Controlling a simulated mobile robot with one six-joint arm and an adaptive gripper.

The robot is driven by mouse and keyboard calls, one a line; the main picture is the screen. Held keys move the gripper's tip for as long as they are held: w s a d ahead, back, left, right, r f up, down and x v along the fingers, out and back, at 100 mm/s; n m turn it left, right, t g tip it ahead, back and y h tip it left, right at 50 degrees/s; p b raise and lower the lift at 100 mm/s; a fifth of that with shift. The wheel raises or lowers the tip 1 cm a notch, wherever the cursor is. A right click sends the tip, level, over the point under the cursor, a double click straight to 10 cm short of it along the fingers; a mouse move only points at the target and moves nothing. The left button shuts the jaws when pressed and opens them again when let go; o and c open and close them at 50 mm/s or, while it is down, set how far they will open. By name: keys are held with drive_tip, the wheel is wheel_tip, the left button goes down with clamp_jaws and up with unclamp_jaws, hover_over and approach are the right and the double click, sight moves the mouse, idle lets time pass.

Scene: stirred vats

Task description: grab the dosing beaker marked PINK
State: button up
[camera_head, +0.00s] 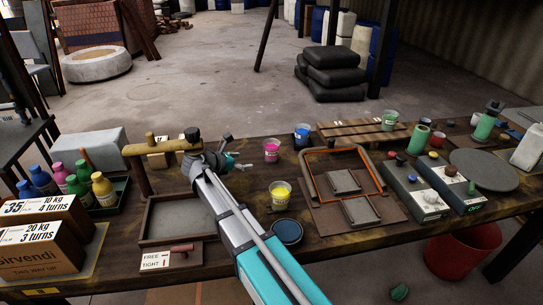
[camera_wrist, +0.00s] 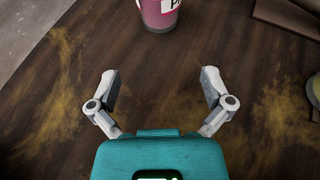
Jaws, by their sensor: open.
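The pink dosing beaker (camera_head: 271,150) stands upright on the wooden table, a clear cup with pink contents and a white label. In the wrist view the beaker (camera_wrist: 158,20) is at the top edge, cut off, with only a "P" of its label readable. My gripper (camera_wrist: 160,85) is open and empty, its two fingers spread over bare table. The beaker lies straight ahead of the fingers, apart from them and roughly centred between them. In the head view my gripper (camera_head: 240,154) is just left of the beaker.
A blue beaker (camera_head: 302,134) stands behind to the right, a yellow beaker (camera_head: 280,194) in front, and a green beaker (camera_head: 389,120) farther right. A wooden post with a crossbar (camera_head: 160,148) is left of my gripper. An orange-edged frame (camera_head: 308,178) lies to the right.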

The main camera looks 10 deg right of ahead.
sight(265, 153)
drive_tip(key=w+d, duration=0.1)
drive_tip(key=d, duration=0.1)
drive_tip(key=w+d, duration=0.1)
drive_tip(key=d, duration=0.1)
drive_tip(key=w+d, duration=0.1)
drive_tip(key=d, duration=0.2)
drive_tip(key=shift+w, duration=0.25)
drive_tip(key=shift+b+x, duration=0.85)
drive_tip(key=shift+x, duration=1.1)
drive_tip(key=shift+w+d+f, duration=0.25)
drive_tip(key=shift+d+f, duration=0.05)
drive_tip(key=shift+d, duration=0.15)
drive_tip(key=c, duration=1.1)
